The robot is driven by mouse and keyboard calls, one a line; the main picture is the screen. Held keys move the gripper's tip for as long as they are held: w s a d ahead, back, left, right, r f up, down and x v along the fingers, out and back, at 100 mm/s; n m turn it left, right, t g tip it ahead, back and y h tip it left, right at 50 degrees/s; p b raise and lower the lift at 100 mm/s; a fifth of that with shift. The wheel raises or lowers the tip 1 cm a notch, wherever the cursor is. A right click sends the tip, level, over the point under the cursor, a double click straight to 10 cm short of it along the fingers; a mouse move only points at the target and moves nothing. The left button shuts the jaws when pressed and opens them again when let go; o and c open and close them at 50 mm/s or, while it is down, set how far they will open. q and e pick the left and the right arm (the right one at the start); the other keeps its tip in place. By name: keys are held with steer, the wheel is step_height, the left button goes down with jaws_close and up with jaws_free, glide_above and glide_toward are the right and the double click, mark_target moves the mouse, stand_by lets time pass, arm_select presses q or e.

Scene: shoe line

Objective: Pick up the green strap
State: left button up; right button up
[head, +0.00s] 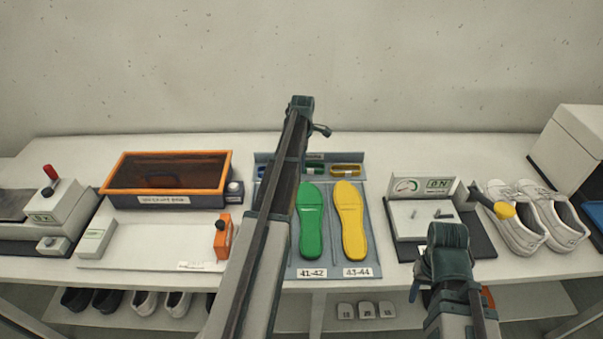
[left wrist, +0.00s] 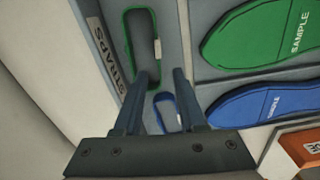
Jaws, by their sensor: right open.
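The green strap (left wrist: 157,50) is a flat loop with a white tag, lying in the grey tray's strap row in the left wrist view. In the head view the green strap (head: 315,169) shows at the back of the tray, partly behind my left arm. My left gripper (left wrist: 165,74) is open and empty, its fingertips over the near end of the green strap. A blue strap (left wrist: 168,110) shows between the fingers, further down. In the head view my left gripper is mostly hidden by its arm. My right gripper, low at the right (head: 447,262), has its fingers largely hidden.
A yellow strap (head: 346,170) lies right of the green one. A green insole (head: 311,220) and a yellow insole (head: 350,220) lie in front. An orange-framed box (head: 168,172) stands left; a gauge device (head: 425,188) and white shoes (head: 535,215) stand right.

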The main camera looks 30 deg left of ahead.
arm_select(q)
step_height(320, 180, down, 2)
steer(key=shift+f+b, duration=0.2)
steer(key=shift+b, duration=0.5)
steer(key=shift+r, duration=0.1)
jaws_close()
stand_by(0.8)
